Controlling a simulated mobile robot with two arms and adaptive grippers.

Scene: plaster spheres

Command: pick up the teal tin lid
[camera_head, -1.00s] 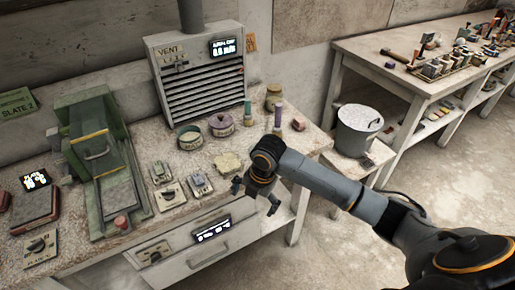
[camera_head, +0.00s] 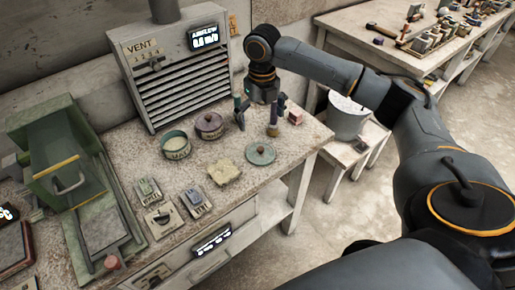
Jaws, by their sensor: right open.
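The teal tin lid (camera_head: 261,153), round with a small knob on top, lies flat on the worktop near its front right edge. The teal tin (camera_head: 176,146) stands without a lid further left. My right gripper (camera_head: 260,118) is open and points down, behind the lid in the picture and apart from it. My left gripper is not in view.
A purple lidded pot (camera_head: 210,126) stands left of my gripper, and a pale plaster lump (camera_head: 224,173) left of the lid. A small red block (camera_head: 296,116) is to the right. The vent unit (camera_head: 177,67) stands behind. A white pot (camera_head: 346,117) is on a low stand.

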